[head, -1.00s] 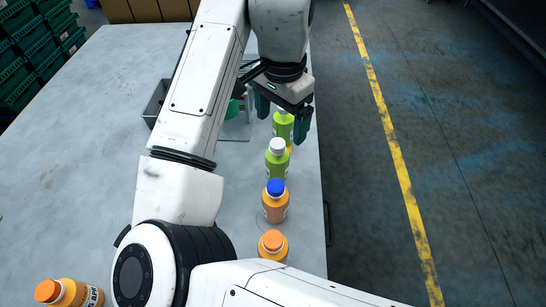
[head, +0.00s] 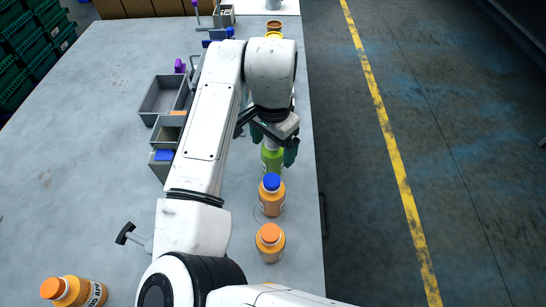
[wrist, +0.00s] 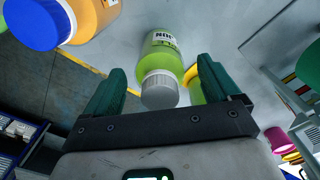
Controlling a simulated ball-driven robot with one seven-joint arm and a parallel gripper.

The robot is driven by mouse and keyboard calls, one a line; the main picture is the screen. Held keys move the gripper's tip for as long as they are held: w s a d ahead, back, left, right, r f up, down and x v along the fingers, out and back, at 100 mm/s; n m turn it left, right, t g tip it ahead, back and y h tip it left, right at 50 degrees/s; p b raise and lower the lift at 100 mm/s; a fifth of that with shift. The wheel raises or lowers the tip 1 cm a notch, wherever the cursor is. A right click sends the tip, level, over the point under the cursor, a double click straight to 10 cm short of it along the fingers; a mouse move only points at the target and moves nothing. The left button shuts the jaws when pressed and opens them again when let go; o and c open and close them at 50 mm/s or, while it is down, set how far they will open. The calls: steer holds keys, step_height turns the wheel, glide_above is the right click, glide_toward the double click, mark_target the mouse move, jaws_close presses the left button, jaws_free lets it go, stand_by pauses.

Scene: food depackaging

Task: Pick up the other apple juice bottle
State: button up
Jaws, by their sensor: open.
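I see a gap on each side and no grip. Part of a second green thing (wrist: 195,92), perhaps the other apple bottle, shows behind the right finger. My arm hides that spot in the head view.
A blue-capped orange bottle (head: 271,198) stands just nearer in the row, then an orange-capped bottle (head: 270,245). Another orange bottle (head: 75,292) lies at bottom left. Grey bins (head: 160,97) stand left of my arm.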

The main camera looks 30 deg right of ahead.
steer(key=shift+c, duration=0.3)
steer(key=c, duration=1.6)
steer(key=shift+r, duration=0.1)
